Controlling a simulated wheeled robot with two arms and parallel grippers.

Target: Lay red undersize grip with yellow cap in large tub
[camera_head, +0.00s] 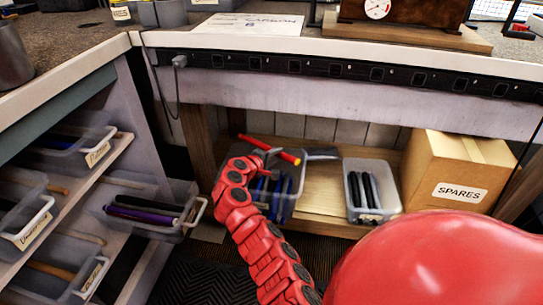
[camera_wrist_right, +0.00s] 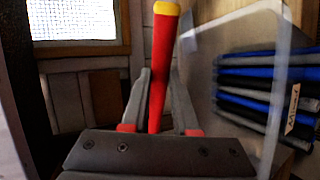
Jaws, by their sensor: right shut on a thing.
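My right gripper (camera_head: 270,152) is shut on the red grip with the yellow cap (camera_head: 256,144). The grip lies across the jaws, tilted, with its yellow end to the right. In the right wrist view the red grip (camera_wrist_right: 160,75) stands between the two fingers (camera_wrist_right: 158,105), yellow cap at the top. Gripper and grip are above a clear tub (camera_head: 292,207) on the low shelf, which holds blue and dark grips. I cannot tell which tub is the large one.
A second clear tub (camera_head: 385,208) with black grips stands to the right, beside a cardboard SPARES box (camera_head: 455,175). Labelled tubs, one with purple and black grips (camera_head: 145,214), sit on the left shelves. The bench (camera_head: 330,95) overhangs the low shelf (camera_head: 322,190).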

